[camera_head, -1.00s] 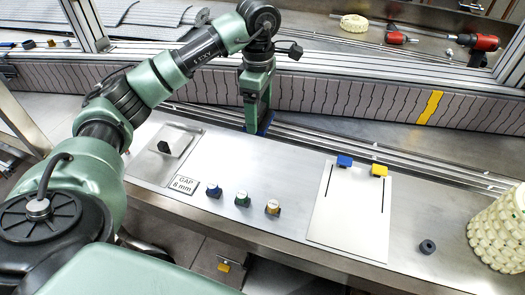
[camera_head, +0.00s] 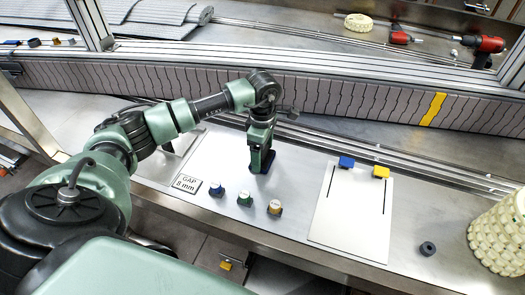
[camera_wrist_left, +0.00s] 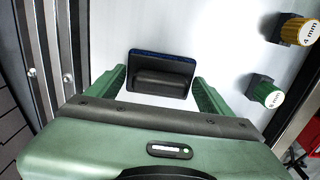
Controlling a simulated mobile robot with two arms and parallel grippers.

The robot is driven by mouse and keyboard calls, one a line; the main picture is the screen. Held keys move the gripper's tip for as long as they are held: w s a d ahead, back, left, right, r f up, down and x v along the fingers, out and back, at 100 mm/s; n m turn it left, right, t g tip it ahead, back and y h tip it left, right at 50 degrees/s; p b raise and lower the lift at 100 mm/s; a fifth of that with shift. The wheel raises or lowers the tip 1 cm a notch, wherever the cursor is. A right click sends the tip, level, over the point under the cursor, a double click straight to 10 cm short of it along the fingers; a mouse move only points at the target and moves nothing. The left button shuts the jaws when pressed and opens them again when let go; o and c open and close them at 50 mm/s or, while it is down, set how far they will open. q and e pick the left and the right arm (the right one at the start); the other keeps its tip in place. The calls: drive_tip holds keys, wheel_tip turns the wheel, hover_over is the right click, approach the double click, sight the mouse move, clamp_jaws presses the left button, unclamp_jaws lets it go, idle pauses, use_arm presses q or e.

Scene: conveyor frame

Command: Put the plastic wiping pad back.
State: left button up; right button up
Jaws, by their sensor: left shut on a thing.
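The wiping pad (camera_wrist_left: 160,60) is a dark blue rectangle with a black handle. My left gripper (camera_wrist_left: 158,84) is shut on this handle, with one green finger on each side. In the head view the gripper (camera_head: 262,158) points down over the steel worktop, and the pad's blue edge (camera_head: 266,168) shows at its tips. I cannot tell whether the pad touches the worktop. My right gripper is not in view.
Several gauge blocks, one blue (camera_head: 216,189), stand in front of the pad by a "GAP 8 mm" label (camera_head: 186,183). A white board (camera_head: 350,220) with blue and yellow blocks lies to the right. The conveyor belt (camera_head: 340,98) runs behind.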

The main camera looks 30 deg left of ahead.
use_arm(q)
drive_tip(key=shift+f, duration=0.15)
drive_tip(key=o, duration=1.1)
wheel_tip(320, 180, up, 12)
drive_tip(key=shift+r+b, duration=0.25)
drive_tip(key=shift+b, duration=0.4)
